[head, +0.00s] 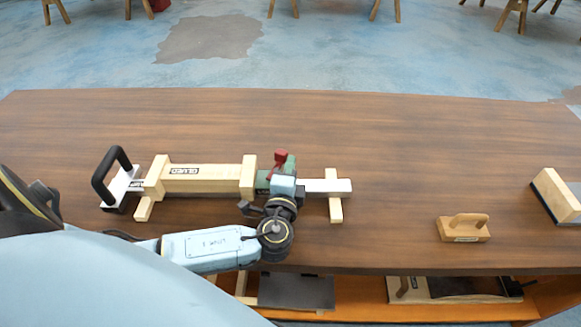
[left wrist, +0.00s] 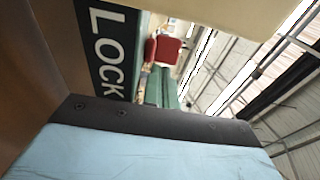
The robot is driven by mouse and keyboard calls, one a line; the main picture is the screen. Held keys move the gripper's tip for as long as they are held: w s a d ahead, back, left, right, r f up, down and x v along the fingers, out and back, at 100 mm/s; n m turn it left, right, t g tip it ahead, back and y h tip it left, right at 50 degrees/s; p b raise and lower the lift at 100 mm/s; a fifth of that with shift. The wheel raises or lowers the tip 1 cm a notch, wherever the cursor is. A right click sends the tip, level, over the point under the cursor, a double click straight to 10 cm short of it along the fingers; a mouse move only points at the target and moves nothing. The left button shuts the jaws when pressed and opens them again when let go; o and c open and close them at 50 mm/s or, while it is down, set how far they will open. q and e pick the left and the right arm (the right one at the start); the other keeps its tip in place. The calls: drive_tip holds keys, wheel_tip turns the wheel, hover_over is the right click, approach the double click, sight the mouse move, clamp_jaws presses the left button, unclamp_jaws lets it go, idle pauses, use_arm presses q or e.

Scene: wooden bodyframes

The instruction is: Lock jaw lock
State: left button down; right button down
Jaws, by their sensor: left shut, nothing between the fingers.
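The jaw lock is a small red lever (head: 281,160) on a green block (head: 264,181), at the right end of a wooden clamp frame (head: 208,178). My left gripper (head: 282,182) is shut and empty, close against the green block, just below the red lever. In the left wrist view a black label reading LOCK (left wrist: 108,50) is close to the camera. The red lever (left wrist: 165,50) and green block (left wrist: 168,88) show beyond it. The fingertips are hidden, so I cannot tell whether they touch the lever. My right gripper is not in view.
The frame lies on a brown wooden table (head: 420,140), with a black handle (head: 110,172) at its left end and a white bar (head: 325,186) at its right. A wooden handled block (head: 464,228) and another wooden block (head: 556,195) stand right. The table's back is clear.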

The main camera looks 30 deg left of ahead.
use_arm(q)
drive_tip(key=n+g+y, duration=0.2)
drive_tip(key=y, duration=0.1)
drive_tip(key=shift+w+a+n, duration=0.15)
drive_tip(key=shift+w+n, duration=0.05)
drive_tip(key=shift+n, duration=0.1)
drive_tip(key=shift+a+n+g+y+b, duration=0.35)
drive_tip(key=shift+n+g+y, duration=0.25)
drive_tip(key=shift+y, duration=0.4)
